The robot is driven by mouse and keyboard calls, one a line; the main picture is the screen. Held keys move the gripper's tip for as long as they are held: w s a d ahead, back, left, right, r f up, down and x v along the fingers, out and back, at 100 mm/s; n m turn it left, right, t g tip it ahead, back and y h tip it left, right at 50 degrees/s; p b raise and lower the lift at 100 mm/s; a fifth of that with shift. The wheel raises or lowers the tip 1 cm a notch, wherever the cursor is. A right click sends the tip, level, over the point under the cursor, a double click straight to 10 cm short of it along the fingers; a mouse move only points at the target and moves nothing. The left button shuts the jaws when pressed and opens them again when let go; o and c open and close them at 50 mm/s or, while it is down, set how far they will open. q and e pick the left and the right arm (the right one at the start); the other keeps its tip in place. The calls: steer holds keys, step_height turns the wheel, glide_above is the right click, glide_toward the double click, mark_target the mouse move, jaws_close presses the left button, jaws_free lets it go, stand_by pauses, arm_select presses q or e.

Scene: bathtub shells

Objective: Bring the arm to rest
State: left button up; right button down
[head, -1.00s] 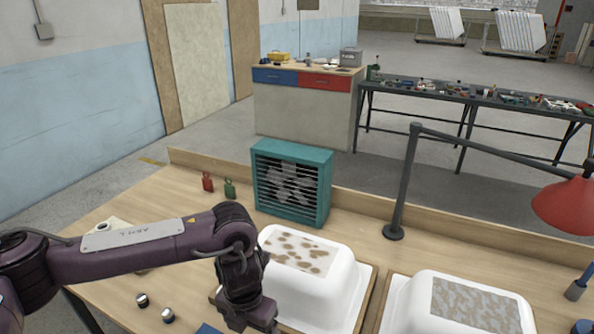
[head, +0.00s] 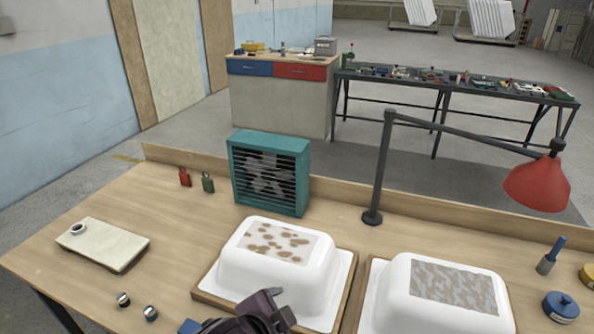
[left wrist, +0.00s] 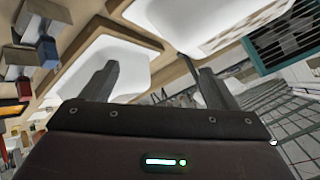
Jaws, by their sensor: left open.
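My left gripper (head: 275,304) shows at the bottom edge of the head view, in front of the nearer-left white bathtub shell (head: 277,264). In the left wrist view its two dark fingers (left wrist: 148,82) stand well apart with nothing between them, so it is open and empty. The left shell has brown patches on its top and sits upside down on a wooden base. Most of my left arm is out of the head view. My right gripper is not in view.
A second shell (head: 436,298) with a grey speckled patch stands to the right. A teal fan box (head: 269,173), a red desk lamp (head: 538,184) and small red and green weights (head: 208,182) stand behind. A pale board (head: 103,245) lies left.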

arm_select(q)
steer(key=s+a+f+n+g+y, duration=0.2)
steer(key=s+a+f+n+g, duration=0.15)
steer(key=s+a+n, duration=0.4)
steer(key=s+a+f+n+g+y, duration=0.2)
steer(key=s+a+f+n, duration=0.25)
steer(key=a, duration=0.55)
step_height(320, 180, down, 29)
steer(key=m, duration=0.1)
steer(key=s+a+f+g, duration=0.1)
steer(key=s+f, duration=0.8)
steer(key=s, duration=0.1)
steer(key=s+a+f+g, duration=0.1)
steer(key=s+a+f, duration=0.1)
steer(key=s+f, duration=0.8)
steer(key=shift+s+a+y, duration=0.3)
steer(key=shift+s, duration=0.05)
steer(key=shift+f, duration=0.1)
